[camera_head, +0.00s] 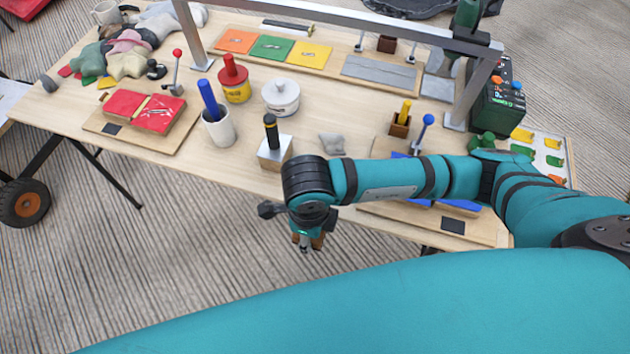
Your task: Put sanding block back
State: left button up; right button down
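My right gripper (305,236) comes in from the right, points down and hangs in front of the table's front edge, over the carpet. A small brown block (318,241), probably the sanding block, shows at its fingertips and seems gripped; the gripper hides most of it. A wooden block with a yellow peg (400,126) stands on the table to the right. A dark brown block (387,44) stands on the back board. My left gripper is not in view.
The wooden table (235,175) holds a white cup (219,127), a black-handled metal block (274,150), a white lidded pot (281,97) and a red-and-yellow pot (234,82). A metal frame (340,18) spans the table. A board with a red book-like piece (140,110) lies left.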

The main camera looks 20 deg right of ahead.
jog(key=w+d+p, duration=0.1)
jog(key=w+d, duration=0.1)
jog(key=w, duration=0.2)
jog(key=w+d+f+p, duration=0.1)
jog(key=w+d, duration=0.1)
jog(key=w, duration=0.3)
jog(key=w+d+p, duration=0.1)
jog(key=w+d, duration=0.1)
jog(key=w, duration=0.2)
jog(key=shift+w+d+f, duration=0.15)
jog(key=shift+w, duration=0.15)
jog(key=shift+w+d+f+p, duration=0.15)
jog(key=shift+w+p, duration=0.15)
notch_tip(320, 180, down, 3)
jog(key=shift+r+p, duration=0.2)
jog(key=shift+p, duration=0.2)
jog(key=shift+f, duration=0.35)
jog(key=shift+f, duration=0.2)
jog(key=c, duration=0.7)
grip_release()
